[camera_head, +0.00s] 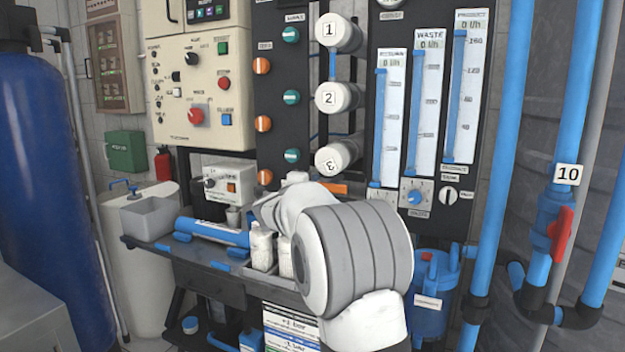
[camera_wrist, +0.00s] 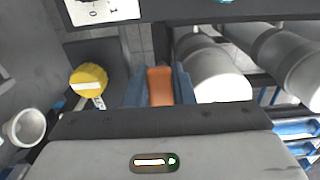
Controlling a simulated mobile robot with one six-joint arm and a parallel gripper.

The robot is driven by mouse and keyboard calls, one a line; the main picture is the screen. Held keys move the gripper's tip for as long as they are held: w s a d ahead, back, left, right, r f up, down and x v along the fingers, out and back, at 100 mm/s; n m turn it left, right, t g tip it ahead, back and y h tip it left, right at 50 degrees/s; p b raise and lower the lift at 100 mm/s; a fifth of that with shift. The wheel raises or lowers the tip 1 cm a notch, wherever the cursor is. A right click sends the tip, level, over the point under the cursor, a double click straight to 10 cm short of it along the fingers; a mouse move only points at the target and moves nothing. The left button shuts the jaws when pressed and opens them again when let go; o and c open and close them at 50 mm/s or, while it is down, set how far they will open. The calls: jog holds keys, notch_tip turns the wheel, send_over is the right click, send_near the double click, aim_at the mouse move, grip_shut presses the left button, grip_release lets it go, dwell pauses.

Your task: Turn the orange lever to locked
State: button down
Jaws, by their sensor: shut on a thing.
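The orange lever (camera_wrist: 160,86) shows in the wrist view between the two blue fingers of my gripper (camera_wrist: 160,92). The fingers are shut on it, one on each side. In the head view my own arm hides the gripper. A short orange bar (camera_head: 336,188) shows just behind the arm there, below the white cylinder marked 3; I cannot tell for sure that it is the same lever. No locked or unlocked marking can be read in either view.
White cylinders (camera_wrist: 212,72) lie close to the right of my gripper. A yellow cap with a tag (camera_wrist: 89,78) is at its left. White bottles (camera_head: 262,246) stand on the bench beside my arm. A blue pipe with a red-handled valve (camera_head: 561,234) is at the right.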

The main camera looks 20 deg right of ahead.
jog(key=n+p, duration=0.1)
jog(key=f+n+p, duration=0.1)
jog(key=n+p, duration=0.3)
jog(key=shift+s+d+f, duration=0.15)
jog(key=shift+s+f, duration=0.05)
jog(key=shift+f, duration=0.05)
jog(key=shift+s+d+f+n+p, duration=0.45)
jog(key=shift+n+p, duration=1.1)
jog(key=shift+n, duration=0.6)
jog(key=shift+s+d+f+n+p, duration=0.4)
jog(key=shift+n+p, duration=1.1)
jog(key=shift+n, duration=0.7)
jog(key=shift+s+d+f+n+p, duration=0.4)
jog(key=shift+n+p, duration=1.15)
jog(key=shift+n, duration=0.6)
jog(key=shift+f, duration=0.1)
jog(key=c, duration=1.5)
grip_release()
jog(key=shift+a, duration=0.1)
jog(key=v, duration=0.7)
jog(key=shift+s+a, duration=0.25)
jog(key=shift+s, duration=0.05)
